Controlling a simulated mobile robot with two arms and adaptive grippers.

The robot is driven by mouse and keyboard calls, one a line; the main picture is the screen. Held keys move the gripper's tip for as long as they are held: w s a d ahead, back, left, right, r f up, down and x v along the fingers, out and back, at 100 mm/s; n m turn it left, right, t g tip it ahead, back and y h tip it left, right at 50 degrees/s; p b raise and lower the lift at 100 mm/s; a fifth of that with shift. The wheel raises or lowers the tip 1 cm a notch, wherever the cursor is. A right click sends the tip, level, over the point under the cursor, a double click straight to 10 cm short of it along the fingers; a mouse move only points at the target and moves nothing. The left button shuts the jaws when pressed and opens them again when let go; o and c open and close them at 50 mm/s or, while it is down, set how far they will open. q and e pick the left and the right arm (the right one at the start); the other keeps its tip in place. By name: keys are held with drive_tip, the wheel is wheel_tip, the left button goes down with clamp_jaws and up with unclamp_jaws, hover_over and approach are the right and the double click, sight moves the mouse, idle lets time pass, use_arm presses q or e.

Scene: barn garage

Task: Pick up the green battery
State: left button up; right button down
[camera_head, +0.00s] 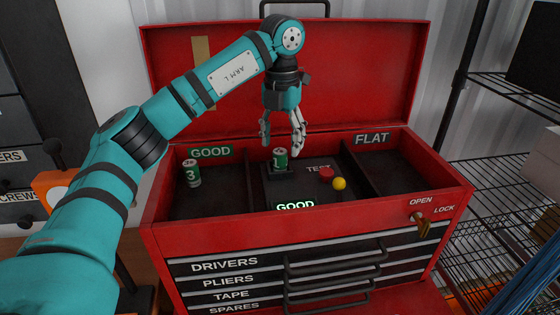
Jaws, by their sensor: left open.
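A green battery (280,158) marked "1" stands upright in the black tester (282,190) in the middle of the red toolbox (160,238). Another green battery (192,173) marked "3" stands in the left compartment, labelled GOOD. My left gripper (282,146) hangs fingers down just above the tester, with its open fingers around or just behind the top of battery "1"; I cannot tell whether they touch it. My right gripper is not in view.
The tester has a red button (326,173), a yellow ball-like knob (339,183) and a lit GOOD sign (295,205). The right compartment, labelled FLAT (372,138), looks empty. The raised lid (350,75) stands behind my gripper. A wire shelf (500,180) is at right.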

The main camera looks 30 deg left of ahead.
sight(279, 152)
use_arm(q)
drive_tip(key=f+p, duration=0.1)
drive_tip(key=f, duration=0.2)
drive_tip(key=shift+s+a+f+p, duration=0.2)
drive_tip(key=shift+f+p, duration=0.1)
drive_tip(key=shift+p, duration=0.1)
drive_tip(key=shift+f, duration=0.4)
drive_tip(key=shift+d, duration=0.1)
drive_tip(key=shift+c, duration=0.3)
drive_tip(key=c, duration=0.5)
clamp_jaws()
